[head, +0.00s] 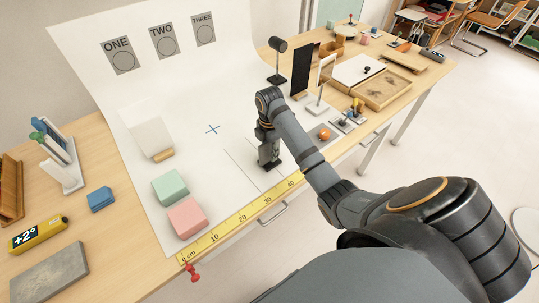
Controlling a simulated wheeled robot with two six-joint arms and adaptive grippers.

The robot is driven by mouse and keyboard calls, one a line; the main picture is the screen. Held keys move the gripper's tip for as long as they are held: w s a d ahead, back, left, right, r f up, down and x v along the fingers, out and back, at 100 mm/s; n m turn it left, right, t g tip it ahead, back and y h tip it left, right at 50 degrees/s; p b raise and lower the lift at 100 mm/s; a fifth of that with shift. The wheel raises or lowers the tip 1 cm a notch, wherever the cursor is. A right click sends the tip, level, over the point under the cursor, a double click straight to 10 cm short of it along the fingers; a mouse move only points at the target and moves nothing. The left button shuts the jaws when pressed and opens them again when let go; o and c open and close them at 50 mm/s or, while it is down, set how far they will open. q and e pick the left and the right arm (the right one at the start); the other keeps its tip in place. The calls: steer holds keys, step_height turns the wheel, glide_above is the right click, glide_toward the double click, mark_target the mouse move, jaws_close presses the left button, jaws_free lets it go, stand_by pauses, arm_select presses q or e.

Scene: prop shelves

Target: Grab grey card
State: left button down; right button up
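My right gripper (269,161) points down at the white paper sheet (215,165), right of the blue cross and near the printed lines. Its fingers are too small and dark to tell open from shut. I cannot tell for sure which thing is the grey card. A flat grey slab (48,276) lies at the front left of the table. Cards stand in a white rack (62,176) at the left; one looks blue-grey. Grey squares marked ONE (121,55), TWO (164,41) and THREE (204,29) are on the upright backdrop. My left gripper is out of view.
A pale upright panel (150,134), a green block (169,187) and a pink block (187,218) stand left of the gripper. A yellow ruler (242,217) runs along the front edge. A black panel (302,70) and a wooden tray (383,90) stand to the right.

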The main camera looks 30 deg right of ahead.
steer(key=shift+f+p, duration=0.2)
steer(key=shift+p, duration=0.1)
stand_by(0.4)
jaws_close()
